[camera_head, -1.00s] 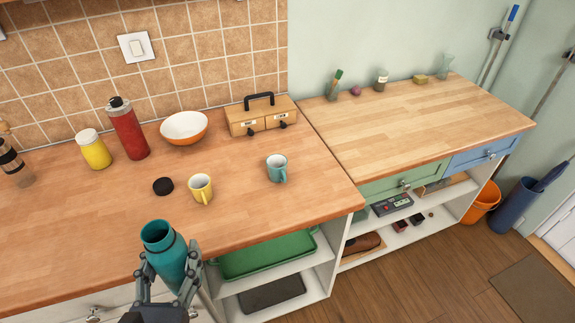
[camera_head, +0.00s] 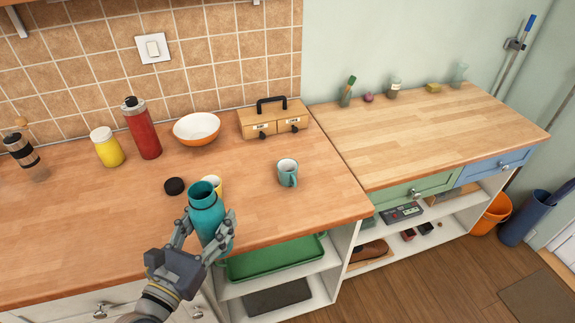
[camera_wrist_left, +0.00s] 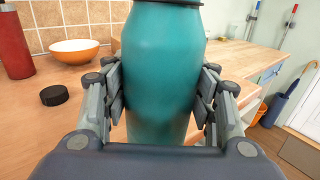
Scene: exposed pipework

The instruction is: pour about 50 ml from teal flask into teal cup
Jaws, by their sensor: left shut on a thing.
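The teal flask (camera_head: 206,214) is held upright, its open mouth facing up, near the counter's front edge in the head view. My left gripper (camera_head: 206,232) is shut on it; in the left wrist view the fingers press both sides of the flask (camera_wrist_left: 162,75). The teal cup (camera_head: 288,174) stands upright on the counter, to the right of and beyond the flask, apart from it. The flask's contents cannot be seen. My right gripper is not in view.
A white-and-orange bowl (camera_head: 197,130), red bottle (camera_head: 143,130), yellow jar (camera_head: 107,148) and wooden drawer box (camera_head: 272,120) stand at the back. Counter around the teal cup is clear.

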